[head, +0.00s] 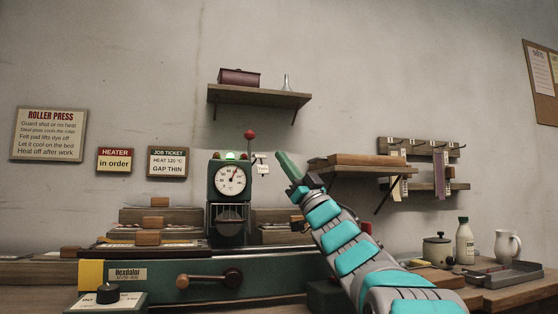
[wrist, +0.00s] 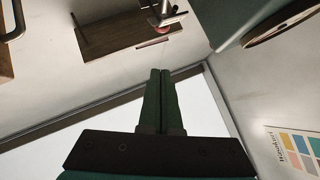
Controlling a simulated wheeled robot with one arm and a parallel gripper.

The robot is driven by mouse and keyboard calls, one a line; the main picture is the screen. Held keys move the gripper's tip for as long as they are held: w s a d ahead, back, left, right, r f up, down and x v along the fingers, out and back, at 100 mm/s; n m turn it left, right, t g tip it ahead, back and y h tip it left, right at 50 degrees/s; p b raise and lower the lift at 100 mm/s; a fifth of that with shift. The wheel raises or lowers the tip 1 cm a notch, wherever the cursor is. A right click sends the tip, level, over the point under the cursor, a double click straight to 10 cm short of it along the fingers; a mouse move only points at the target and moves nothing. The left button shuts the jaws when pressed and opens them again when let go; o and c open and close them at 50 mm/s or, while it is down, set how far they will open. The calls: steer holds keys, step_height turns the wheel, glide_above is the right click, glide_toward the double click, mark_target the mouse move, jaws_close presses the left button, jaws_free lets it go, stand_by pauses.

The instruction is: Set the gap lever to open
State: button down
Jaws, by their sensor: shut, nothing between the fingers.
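The gap lever (head: 249,147) is a thin rod with a red ball on top. It stands nearly upright at the right side of the green gauge column of the press. A small white tag (head: 261,167) hangs beside it; its lettering is too small to read surely. My gripper (head: 283,158) is to the right of the lever, its green fingers pointing up and left, with a visible gap to the red ball in the picture. In the wrist view the fingers (wrist: 160,74) are together and empty. A small red shape is near the top there; I cannot tell if it is the ball.
The press body (head: 160,273) has a wooden handle (head: 205,280) in front. A round dial (head: 230,179) and a lit green lamp (head: 230,156) are on the column. A wall shelf (head: 258,97) is above; another shelf (head: 360,163) is right, close behind my arm.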

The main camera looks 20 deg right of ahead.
mark_target(249, 157)
steer(key=x, duration=0.6)
steer(key=w+f+x, duration=0.1)
steer(key=x, duration=0.3)
steer(key=shift+a+p, duration=0.35)
steer(key=shift+p, duration=0.05)
steer(key=shift+w+a, duration=0.25)
steer(key=shift+w, duration=0.45)
